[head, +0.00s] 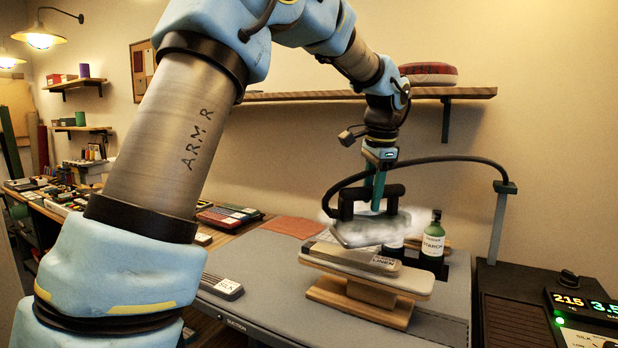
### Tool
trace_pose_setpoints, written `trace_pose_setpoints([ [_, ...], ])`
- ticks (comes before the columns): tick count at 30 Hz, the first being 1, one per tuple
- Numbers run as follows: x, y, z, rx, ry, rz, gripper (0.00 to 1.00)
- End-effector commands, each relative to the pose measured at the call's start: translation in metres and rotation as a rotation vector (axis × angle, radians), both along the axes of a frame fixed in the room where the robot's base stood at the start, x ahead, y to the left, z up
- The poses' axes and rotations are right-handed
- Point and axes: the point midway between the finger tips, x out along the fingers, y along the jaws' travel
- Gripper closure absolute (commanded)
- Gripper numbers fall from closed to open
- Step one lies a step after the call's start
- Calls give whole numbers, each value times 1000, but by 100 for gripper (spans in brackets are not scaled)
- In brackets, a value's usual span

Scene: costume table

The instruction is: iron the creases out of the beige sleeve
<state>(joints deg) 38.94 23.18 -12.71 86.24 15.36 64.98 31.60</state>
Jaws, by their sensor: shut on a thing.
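My gripper (369,204) is shut on an iron with a teal handle (376,184) and holds it over the narrow padded sleeve board (400,285). The iron's pale plate (362,236) is tilted, with white steam around it. A beige-grey piece with a label reading LINEN (345,258) lies on the board below the iron; it may be the sleeve. The iron appears to be above this piece, but I cannot tell whether they touch. Creases are too small to make out, and the iron and steam hide part of the board's far side.
A green starch bottle (433,242) stands close behind the board's right end. A black hose (450,158) arches to a post (499,220) by the steam station (560,300), which shows 215. A SILK-labelled block (222,286) lies left. The grey table (265,270) is clear in between.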

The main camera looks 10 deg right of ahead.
Motion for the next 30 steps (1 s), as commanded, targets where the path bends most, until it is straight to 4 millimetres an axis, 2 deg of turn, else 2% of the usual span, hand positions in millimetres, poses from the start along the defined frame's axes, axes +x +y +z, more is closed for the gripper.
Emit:
trace_pose_setpoints([
  [1,0,-1,7,-3,-3,0,100],
  [7,0,-1,14,-3,-3,0,100],
  [30,0,-1,15,-3,-3,0,100],
])
